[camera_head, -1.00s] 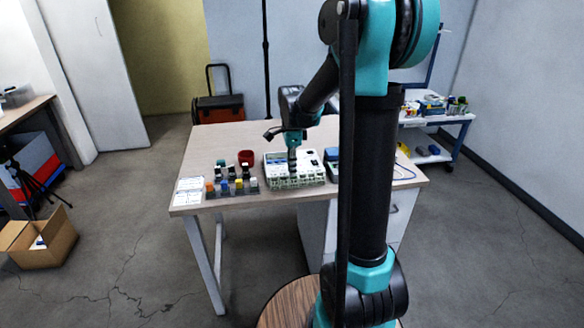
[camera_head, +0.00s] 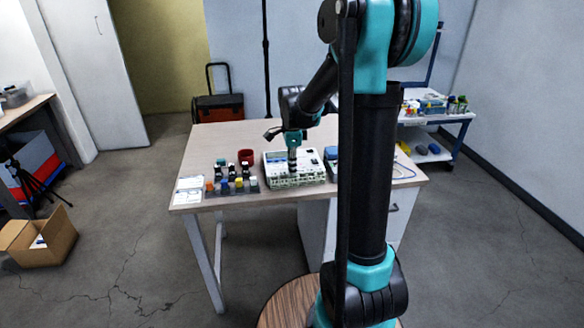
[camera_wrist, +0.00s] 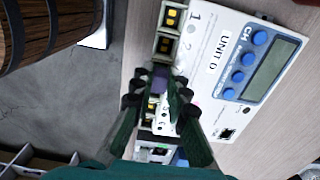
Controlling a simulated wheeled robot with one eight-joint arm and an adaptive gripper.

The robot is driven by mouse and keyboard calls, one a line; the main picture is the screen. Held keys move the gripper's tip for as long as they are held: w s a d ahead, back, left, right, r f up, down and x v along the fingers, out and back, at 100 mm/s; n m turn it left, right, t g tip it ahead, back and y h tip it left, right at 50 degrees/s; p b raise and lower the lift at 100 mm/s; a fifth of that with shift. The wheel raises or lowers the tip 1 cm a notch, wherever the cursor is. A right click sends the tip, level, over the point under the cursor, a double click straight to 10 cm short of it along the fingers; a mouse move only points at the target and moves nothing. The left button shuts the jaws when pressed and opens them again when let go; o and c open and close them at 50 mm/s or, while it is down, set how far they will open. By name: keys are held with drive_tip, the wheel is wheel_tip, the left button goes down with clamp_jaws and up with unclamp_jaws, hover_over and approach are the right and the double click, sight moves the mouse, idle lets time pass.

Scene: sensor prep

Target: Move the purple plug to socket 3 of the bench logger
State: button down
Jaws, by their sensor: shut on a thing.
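The bench logger (camera_head: 305,163) is a white box on the table, with a row of sockets along its front edge. In the wrist view the logger (camera_wrist: 205,65) shows blue buttons, a display, the label "UNIT 0" and socket numbers 1 and 2. The purple plug (camera_wrist: 160,80) is between the fingertips of my gripper (camera_wrist: 158,98), over the socket row just past socket 2. My gripper (camera_head: 292,168) is shut on it above the logger's front. The fingers hide the sockets below, and I cannot tell whether the plug is seated.
A rack of coloured plugs (camera_head: 232,187) stands left of the logger, with a red cup (camera_head: 246,156) behind it. A paper sheet (camera_head: 187,190) lies at the table's left corner. A blue-grey device (camera_head: 331,160) stands close to the logger's right. The back of the table is clear.

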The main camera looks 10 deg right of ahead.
drive_tip(key=shift+f, duration=0.15)
drive_tip(key=c, duration=1.4)
unclamp_jaws()
drive_tip(key=shift+o, duration=0.7)
drive_tip(key=shift+r, duration=3.55)
